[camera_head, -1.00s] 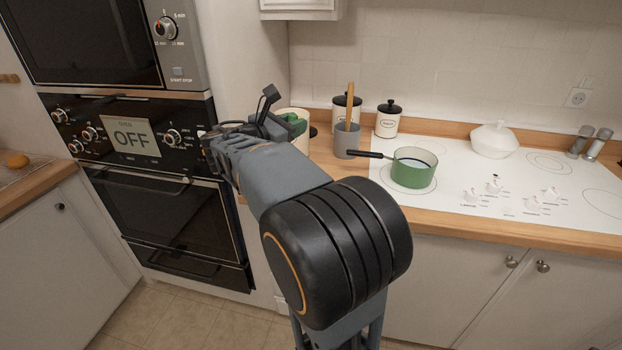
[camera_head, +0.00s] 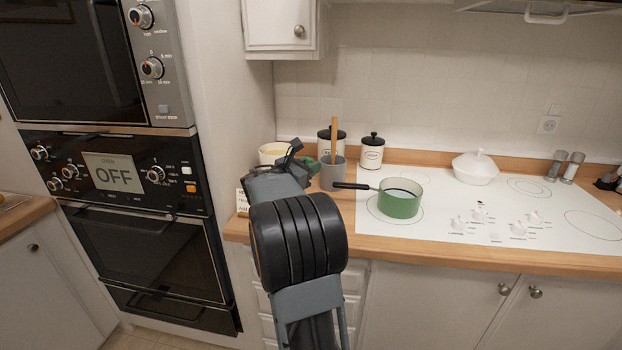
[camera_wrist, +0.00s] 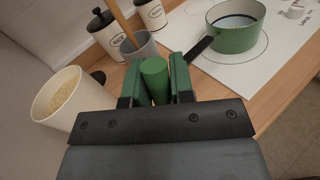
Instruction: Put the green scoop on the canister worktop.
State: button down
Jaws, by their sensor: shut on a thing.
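The green scoop (camera_wrist: 154,80) shows in the wrist view as a rounded green piece between the two fingers of my gripper (camera_wrist: 156,85). My gripper is shut on it. The rest of the scoop is hidden. In the head view my gripper (camera_head: 303,160) is over the left part of the wooden canister worktop (camera_head: 345,236), mostly hidden behind my arm, with a bit of green beside it. Whether the scoop touches the worktop I cannot tell.
A grey crock (camera_head: 333,175) with a wooden utensil, canisters (camera_head: 372,153) and an open white tub (camera_wrist: 48,98) of pale contents stand close by. A green pot (camera_head: 400,204) sits on the white hob, its dark handle pointing toward the crock. Ovens stand left.

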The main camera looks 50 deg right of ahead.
jog(key=f, duration=0.2)
jog(key=d+f, duration=0.1)
jog(key=f, duration=0.1)
jog(key=shift+w, duration=0.15)
jog(key=shift+a, duration=0.1)
jog(key=shift+f+b, duration=0.2)
jog(key=shift+b, duration=0.1)
jog(key=c, duration=1)
grip_release()
